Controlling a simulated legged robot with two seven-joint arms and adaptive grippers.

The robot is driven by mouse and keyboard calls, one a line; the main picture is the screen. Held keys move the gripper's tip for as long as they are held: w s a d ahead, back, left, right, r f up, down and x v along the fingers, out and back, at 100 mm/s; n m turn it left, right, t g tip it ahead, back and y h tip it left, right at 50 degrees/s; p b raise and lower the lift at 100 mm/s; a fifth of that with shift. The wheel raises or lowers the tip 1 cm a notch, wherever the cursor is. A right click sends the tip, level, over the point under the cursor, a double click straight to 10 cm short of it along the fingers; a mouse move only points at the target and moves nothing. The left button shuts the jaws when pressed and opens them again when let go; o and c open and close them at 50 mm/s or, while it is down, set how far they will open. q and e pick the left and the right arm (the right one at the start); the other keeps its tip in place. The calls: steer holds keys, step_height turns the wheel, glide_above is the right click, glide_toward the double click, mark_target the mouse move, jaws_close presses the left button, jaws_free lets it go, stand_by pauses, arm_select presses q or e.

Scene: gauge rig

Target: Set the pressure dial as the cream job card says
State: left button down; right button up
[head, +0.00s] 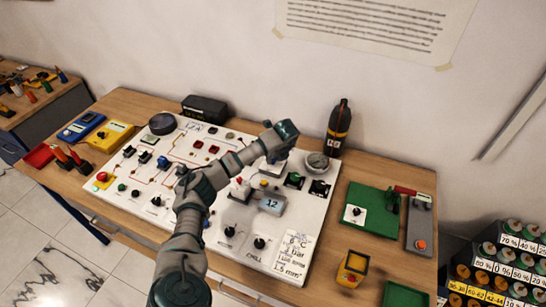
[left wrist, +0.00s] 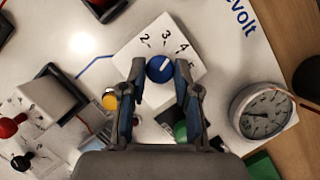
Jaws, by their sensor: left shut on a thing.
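My left gripper (left wrist: 160,80) is shut on a blue dial knob (left wrist: 160,69) in the left wrist view, one finger on each side. The knob sits on a white scale plate (left wrist: 130,52) with the numbers 2, 3 and 4 showing; part of the scale is hidden. A pale line crosses the knob, but which mark it points to I cannot tell. In the head view my left gripper (head: 281,140) covers the knob. A pale job card (head: 296,252) with handwriting lies at the panel's front right; "bar" and "1.5 mm" seem to show, the rest is too small.
A round gauge (head: 317,163) stands right of the gripper; it also shows in the left wrist view (left wrist: 264,110). The white panel (head: 210,245) carries several switches, knobs and a display reading 12 (head: 271,205). A dark bottle (head: 339,122) stands behind. A green board (head: 370,207) lies to the right.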

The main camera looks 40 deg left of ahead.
arm_select(q)
steer(key=shift+w+d+f+n+g+p, duration=0.15)
steer(key=shift+n+g, duration=0.3)
steer(key=shift+n, duration=0.65)
steer(key=shift+r+n+g+p, duration=0.1)
steer(key=shift+n+g+p, duration=0.25)
steer(key=shift+n, duration=0.75)
arm_select(e)
steer(key=shift+s+d+f, duration=0.1)
steer(key=shift+s+f, duration=0.15)
steer(key=shift+s, duration=0.35)
steer(key=shift+s+d+f, duration=0.1)
steer(key=shift+s+f, duration=0.1)
steer(key=shift+s, duration=0.35)
steer(key=shift+s+f, duration=0.1)
steer(key=shift+s, duration=0.1)
arm_select(q)
steer(key=c, duration=0.8)
jaws_free()
steer(key=shift+f, duration=0.1)
steer(key=shift+c, duration=0.2)
steer(key=shift+w, duration=0.1)
arm_select(e)
steer(key=shift+w, duration=0.25)
steer(key=shift+w, duration=0.1)
